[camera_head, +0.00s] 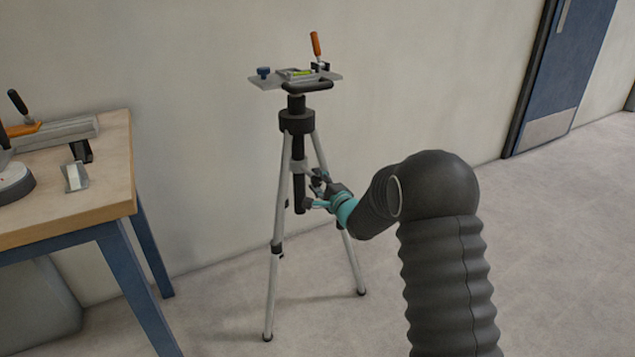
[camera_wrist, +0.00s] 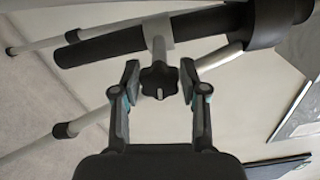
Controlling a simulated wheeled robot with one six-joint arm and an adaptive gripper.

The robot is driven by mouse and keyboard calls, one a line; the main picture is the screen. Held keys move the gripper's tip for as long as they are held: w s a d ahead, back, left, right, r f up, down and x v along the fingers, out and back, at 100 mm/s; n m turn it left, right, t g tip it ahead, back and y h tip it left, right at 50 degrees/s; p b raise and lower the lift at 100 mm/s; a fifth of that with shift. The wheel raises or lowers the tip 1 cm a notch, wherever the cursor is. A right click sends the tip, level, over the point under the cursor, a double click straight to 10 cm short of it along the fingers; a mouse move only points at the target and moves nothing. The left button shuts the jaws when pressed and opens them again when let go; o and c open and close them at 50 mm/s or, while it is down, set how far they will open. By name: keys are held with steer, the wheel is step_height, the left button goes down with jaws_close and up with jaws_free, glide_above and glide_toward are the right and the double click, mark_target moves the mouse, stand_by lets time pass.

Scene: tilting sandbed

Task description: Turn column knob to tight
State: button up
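The column knob (camera_wrist: 158,81) is a black, lobed knob in the wrist view, on a grey bracket at the dark centre column of a tripod. My gripper (camera_wrist: 159,78) has one finger on each side of it. In the head view my gripper (camera_head: 318,190) is at the tripod (camera_head: 280,215), beside the lower end of the black column (camera_head: 298,185). The knob is hard to make out there. No tight mark shows.
A grey plate (camera_head: 265,82) with a blue knob, an orange-handled clamp and a level sits on top of the tripod. A wooden workbench (camera_head: 100,195) with tools stands at the left. The wall is behind; a blue door (camera_head: 565,70) is at the right.

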steer(key=shift+o, duration=1.2)
steer(key=shift+s, duration=0.1)
steer(key=v, duration=1.2)
